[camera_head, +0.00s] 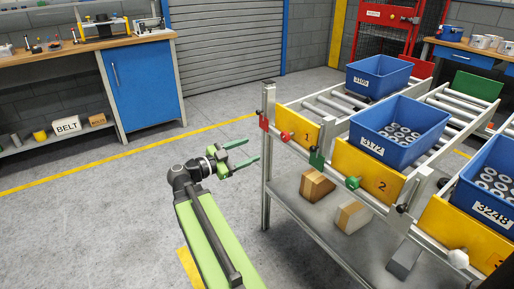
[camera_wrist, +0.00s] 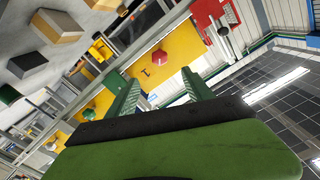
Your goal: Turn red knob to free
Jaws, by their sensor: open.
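The red knob (camera_head: 286,136) sits on the yellow plate marked 1 (camera_head: 309,128) at the left end of the roller rack. In the wrist view the red knob (camera_wrist: 157,58) shows as a hexagon-like shape on the yellow plate (camera_wrist: 180,48), ahead of and between the green fingers. My gripper (camera_head: 252,151) is open and empty, in the air left of the rack's front post and apart from the knob. Its two green fingers point right toward the rack; they also show in the wrist view (camera_wrist: 155,88). The knob's free marking cannot be made out.
A green knob (camera_head: 353,183) is by plate 2 (camera_head: 368,171), and a white knob (camera_head: 458,258) by the third plate. A metal post (camera_head: 268,165) stands between my gripper and the rack. Blue bins (camera_head: 398,138) sit on the rollers. Floor at left is clear.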

